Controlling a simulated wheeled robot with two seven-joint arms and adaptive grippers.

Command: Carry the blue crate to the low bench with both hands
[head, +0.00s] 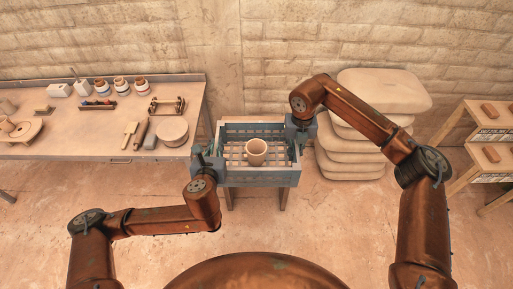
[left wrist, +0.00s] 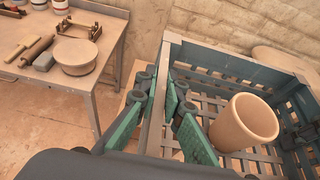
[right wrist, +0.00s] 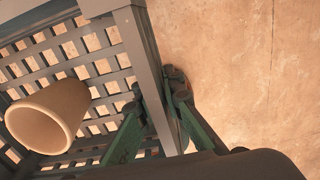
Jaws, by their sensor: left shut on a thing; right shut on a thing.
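The blue crate (head: 262,179) is a slatted box with a beige pot (head: 257,152) standing in it. My left gripper (head: 208,162) is shut on the crate's left wall; in the left wrist view its green fingers (left wrist: 168,103) straddle the rim. My right gripper (head: 299,131) is shut on the right wall; its fingers (right wrist: 160,112) straddle the rim in the right wrist view. The crate looks level. A low wooden bench (head: 229,198) shows beneath it, its top mostly hidden. I cannot tell whether the crate touches the bench.
A worktable (head: 110,132) with pottery tools and jars stands on the left. A stack of pale sacks (head: 350,158) is close on the right. Shelves with bricks (head: 490,135) stand at the far right. A brick wall is behind; the floor in front is clear.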

